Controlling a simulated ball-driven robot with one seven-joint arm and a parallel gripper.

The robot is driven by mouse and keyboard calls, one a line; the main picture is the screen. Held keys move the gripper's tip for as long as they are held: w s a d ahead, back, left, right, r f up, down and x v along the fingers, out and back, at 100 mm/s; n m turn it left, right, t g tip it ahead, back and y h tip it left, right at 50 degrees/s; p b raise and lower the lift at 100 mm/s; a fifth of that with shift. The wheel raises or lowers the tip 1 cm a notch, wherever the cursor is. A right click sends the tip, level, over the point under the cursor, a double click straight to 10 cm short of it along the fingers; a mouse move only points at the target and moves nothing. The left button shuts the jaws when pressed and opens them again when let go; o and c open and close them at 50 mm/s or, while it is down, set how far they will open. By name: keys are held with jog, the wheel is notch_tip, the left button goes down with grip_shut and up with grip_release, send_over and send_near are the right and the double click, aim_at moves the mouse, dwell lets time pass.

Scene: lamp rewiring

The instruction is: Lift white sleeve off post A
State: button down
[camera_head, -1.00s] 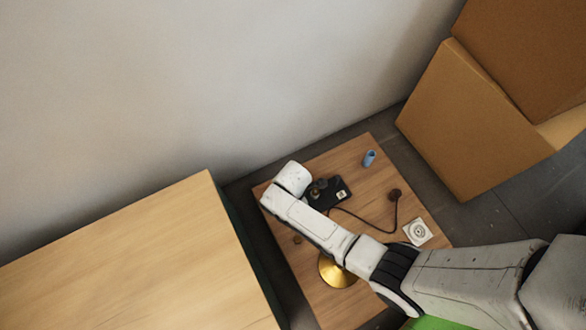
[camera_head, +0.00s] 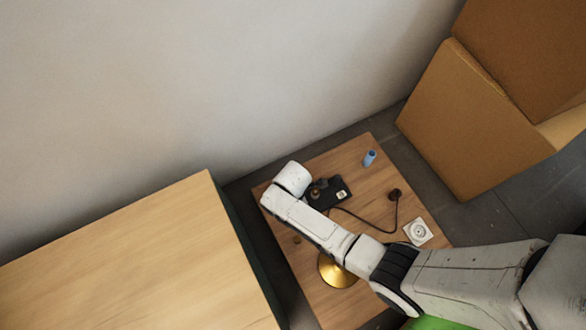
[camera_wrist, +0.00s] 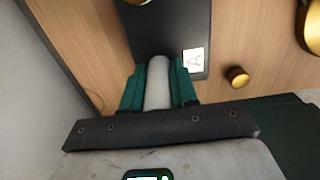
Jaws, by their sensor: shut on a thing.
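In the wrist view, my gripper (camera_wrist: 158,88) has its two green fingers shut on a white sleeve (camera_wrist: 158,82), one finger on each side. The sleeve lies over the edge of a black block (camera_wrist: 170,35), close to a white label with the letter A (camera_wrist: 193,60). Post A itself is hidden, and I cannot tell whether the sleeve is still around it. In the head view, the black block (camera_head: 338,187) sits on the small wooden table (camera_head: 345,155), and my white arm hides the gripper and sleeve.
A blue cylinder (camera_head: 370,158), a dark plug (camera_head: 394,195) on a black cable, a white socket (camera_head: 418,232) and a gold round base (camera_head: 335,270) stand on the table. A small gold knob (camera_wrist: 237,77) lies near the block. Cardboard boxes (camera_head: 470,120) stand at right.

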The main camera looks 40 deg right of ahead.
jog(key=shift+r, duration=0.2)
notch_tip(320, 180, up, 10)
jog(key=p, duration=1)
jog(key=shift+f+p, duration=0.1)
jog(key=shift+p, duration=0.2)
jog(key=shift+f, duration=0.1)
